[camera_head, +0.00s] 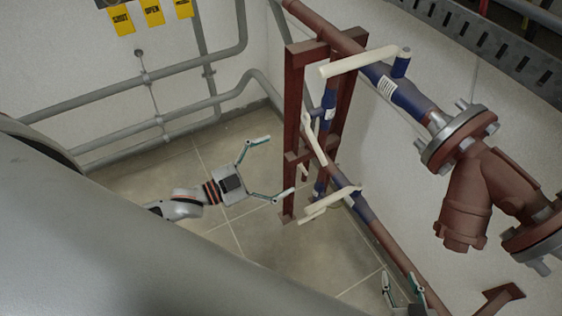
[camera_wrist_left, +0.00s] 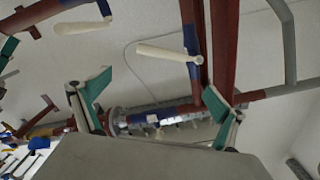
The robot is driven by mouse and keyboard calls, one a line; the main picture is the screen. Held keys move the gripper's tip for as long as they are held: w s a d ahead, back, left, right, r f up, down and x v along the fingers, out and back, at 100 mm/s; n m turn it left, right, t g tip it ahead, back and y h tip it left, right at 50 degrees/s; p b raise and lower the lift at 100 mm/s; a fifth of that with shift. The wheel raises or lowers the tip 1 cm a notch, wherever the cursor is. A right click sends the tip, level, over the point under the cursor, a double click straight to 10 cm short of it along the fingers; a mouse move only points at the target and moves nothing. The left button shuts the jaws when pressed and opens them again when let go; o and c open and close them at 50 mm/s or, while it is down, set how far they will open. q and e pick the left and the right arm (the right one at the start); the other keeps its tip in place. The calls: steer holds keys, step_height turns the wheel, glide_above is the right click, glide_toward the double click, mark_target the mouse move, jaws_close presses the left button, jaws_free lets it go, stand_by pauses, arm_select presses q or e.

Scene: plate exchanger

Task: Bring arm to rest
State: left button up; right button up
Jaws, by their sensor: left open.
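My left gripper (camera_head: 280,165) is open and empty in the head view, left of the red pipe frame (camera_head: 293,120). Its fingers are spread, with the lower fingertip close in the picture to the lower cream valve handle (camera_head: 330,205); I cannot tell the gap in depth. In the left wrist view the two fingers of my left gripper (camera_wrist_left: 158,85) stand wide apart with nothing between them. A cream handle (camera_wrist_left: 168,53) shows beyond them. My right gripper (camera_head: 400,280) shows at the bottom edge of the head view, its fingers apart and nothing seen between them.
A large grey cylinder (camera_head: 120,250) fills the lower left. Red and blue pipes with an upper cream handle (camera_head: 358,62) and a flanged red fitting (camera_head: 470,195) occupy the right. Grey pipes (camera_head: 160,80) run along the wall. Tiled floor (camera_head: 255,235) shows below the gripper.

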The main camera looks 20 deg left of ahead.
stand_by(0.3)
arm_select(q)
steer(key=s+f+n+g+y, duration=0.3)
steer(key=s+f+n+y, duration=0.5)
steer(key=s+f, duration=0.4)
step_height(320, 180, down, 2)
steer(key=shift+s+d+f+n+g, duration=0.15)
steer(key=shift+s+f+n+g, duration=0.05)
steer(key=shift+n+g, duration=0.1)
steer(key=shift+d, duration=0.15)
